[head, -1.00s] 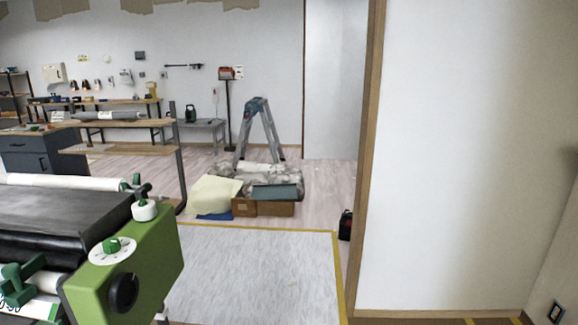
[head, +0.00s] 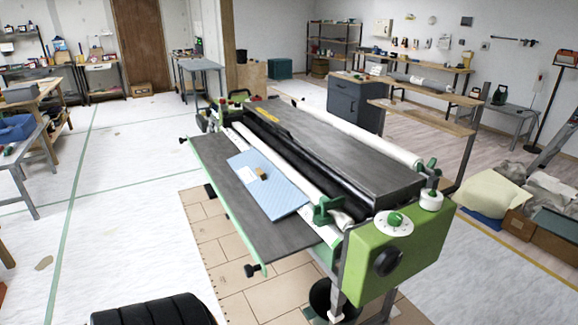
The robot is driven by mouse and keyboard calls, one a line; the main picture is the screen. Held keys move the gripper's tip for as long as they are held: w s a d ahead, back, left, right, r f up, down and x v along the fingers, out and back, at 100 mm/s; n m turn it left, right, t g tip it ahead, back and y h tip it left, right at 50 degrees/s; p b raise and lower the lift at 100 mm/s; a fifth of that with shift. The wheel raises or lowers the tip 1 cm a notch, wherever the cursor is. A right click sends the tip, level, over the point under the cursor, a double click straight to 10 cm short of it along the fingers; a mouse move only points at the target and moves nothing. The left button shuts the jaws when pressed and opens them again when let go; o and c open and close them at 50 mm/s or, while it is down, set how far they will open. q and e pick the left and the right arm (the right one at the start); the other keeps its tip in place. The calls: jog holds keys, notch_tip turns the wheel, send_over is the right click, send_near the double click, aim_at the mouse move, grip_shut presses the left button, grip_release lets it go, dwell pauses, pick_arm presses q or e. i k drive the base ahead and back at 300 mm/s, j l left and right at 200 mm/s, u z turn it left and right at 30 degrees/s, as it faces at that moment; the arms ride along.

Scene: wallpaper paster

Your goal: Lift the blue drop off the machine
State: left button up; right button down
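The wallpaper paster (head: 365,150) is a long machine with a dark top, white rollers and a green end box with a black knob. A light blue patterned sheet (head: 283,200), the likely blue drop, lies flat on the machine's dark front shelf, beside the white roller. A small brown block (head: 262,173) and a pale label-like patch are on the sheet. Neither of my grippers is in the head view.
A side table with a blue item (head: 14,128) stands at the left. Boxes and a cream cloth (head: 492,193) lie on the floor at the right. A dark cabinet (head: 355,103) and shelved benches stand behind. The pale floor left of the machine is mostly clear.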

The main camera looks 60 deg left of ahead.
aim_at(277, 196)
jog(key=u, duration=1.95)
jog(key=i+j+z, duration=0.1)
jog(key=j, duration=0.3)
jog(key=i+j+z, duration=0.1)
jog(key=j, duration=0.3)
jog(key=i+j, duration=0.25)
jog(key=j, duration=0.15)
jog(key=z, duration=0.05)
